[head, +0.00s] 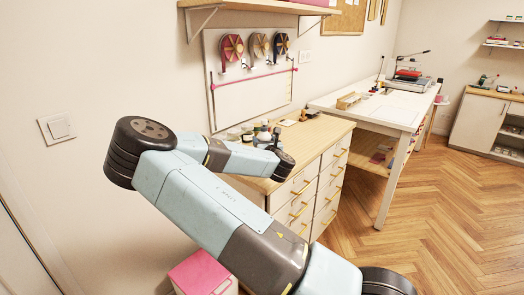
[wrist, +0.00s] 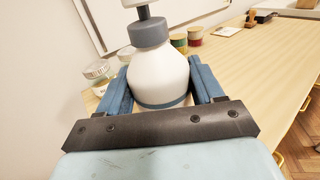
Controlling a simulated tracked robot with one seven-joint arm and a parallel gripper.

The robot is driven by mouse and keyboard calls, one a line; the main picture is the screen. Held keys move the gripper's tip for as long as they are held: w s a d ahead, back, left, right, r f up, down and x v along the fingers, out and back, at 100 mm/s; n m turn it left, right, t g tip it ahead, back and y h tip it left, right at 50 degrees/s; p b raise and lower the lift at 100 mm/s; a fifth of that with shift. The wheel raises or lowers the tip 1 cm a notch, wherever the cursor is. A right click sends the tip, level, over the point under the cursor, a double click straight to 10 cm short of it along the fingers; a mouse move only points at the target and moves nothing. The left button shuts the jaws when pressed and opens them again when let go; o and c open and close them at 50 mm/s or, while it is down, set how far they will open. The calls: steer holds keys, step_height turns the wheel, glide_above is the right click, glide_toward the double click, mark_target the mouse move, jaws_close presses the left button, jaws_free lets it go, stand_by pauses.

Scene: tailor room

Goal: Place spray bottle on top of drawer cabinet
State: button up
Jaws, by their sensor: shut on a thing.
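The spray bottle (wrist: 165,80) is white with a blue-grey collar and stands between the fingers of my gripper (wrist: 162,92) in the wrist view. My gripper is shut on it, with one blue finger on each side. The bottle's base is hidden behind the dark gripper plate, so I cannot tell whether it touches the surface. The wooden drawer cabinet (head: 325,138) is against the wall in the head view, with white drawers and wooden handles. My gripper is over its top, near the left end. In the wrist view the cabinet top (wrist: 260,75) stretches away to the right.
Several small jars (wrist: 194,36) stand on the cabinet top behind the bottle, and a glass jar (wrist: 98,72) is close to the left finger. The right part of the top is mostly clear. A white worktable (head: 385,108) stands beyond. A pink-topped box (head: 200,272) is below my arm.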

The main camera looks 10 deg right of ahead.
steer(key=shift+w+a+f, duration=0.2)
steer(key=shift+w+f, duration=0.3)
steer(key=shift+f, duration=1.7)
steer(key=o, duration=1.4)
steer(key=shift+f, duration=0.1)
